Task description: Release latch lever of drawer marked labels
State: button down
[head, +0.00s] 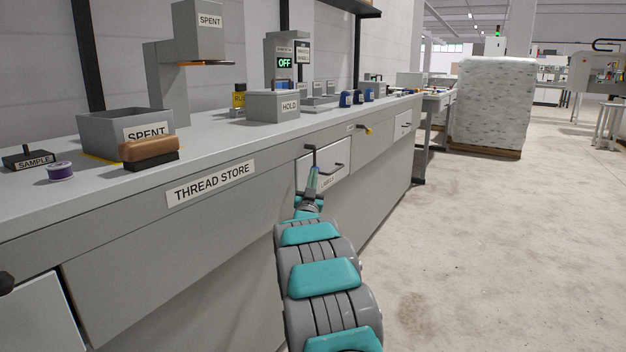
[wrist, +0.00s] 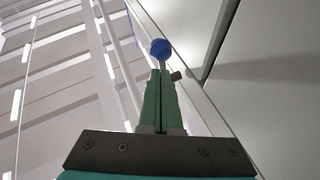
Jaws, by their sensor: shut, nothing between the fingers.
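The drawer marked LABELS (head: 340,160) is a pale front in the grey counter, with a dark bar handle (head: 334,168); it looks closed. My gripper (head: 314,170) is in front of its left part and partly covers it. In the wrist view my green fingers (wrist: 160,78) are shut together with nothing between them. A blue ball knob (wrist: 160,48) on a short stem, apparently the latch lever, shows just beyond the fingertips. I cannot tell whether they touch it. A small dark knob (wrist: 176,76) sits right of the fingers. The lever's base is hidden.
The long counter marked THREAD STORE (head: 211,183) holds a SPENT bin (head: 100,122), a brown-topped block (head: 150,150) and a HOLD box (head: 273,105). A yellow-knobbed lever (head: 367,130) is on the counter front farther right. Open floor (head: 490,230) lies to the right.

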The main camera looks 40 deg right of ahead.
jog(key=shift+w+d+f, duration=0.15)
jog(key=shift+w+d, duration=0.1)
jog(key=shift+f, duration=0.1)
dwell(0.3)
